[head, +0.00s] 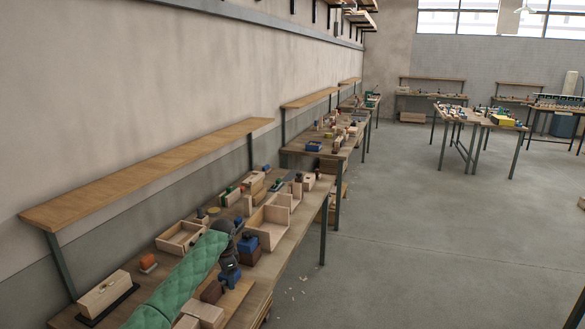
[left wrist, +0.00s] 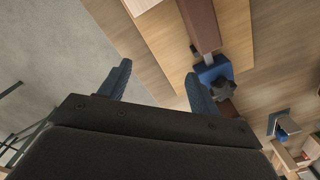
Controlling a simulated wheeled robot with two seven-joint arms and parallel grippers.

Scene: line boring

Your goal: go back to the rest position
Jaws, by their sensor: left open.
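My left arm, in a green quilted sleeve, reaches over the near workbench (head: 296,232) in the head view. My left gripper (head: 229,276) is dark, points down and sits over the bench close to its front edge. In the left wrist view the two blue-grey fingers (left wrist: 158,88) stand apart with nothing held between them. Pale wood and the grey floor show beyond them. My right gripper is in neither view.
A blue block with a dark star knob (left wrist: 222,86) and a brown bar (left wrist: 200,24) lie close right of the fingers in the wrist view. The floor (head: 400,250) right of the bench is mostly clear.

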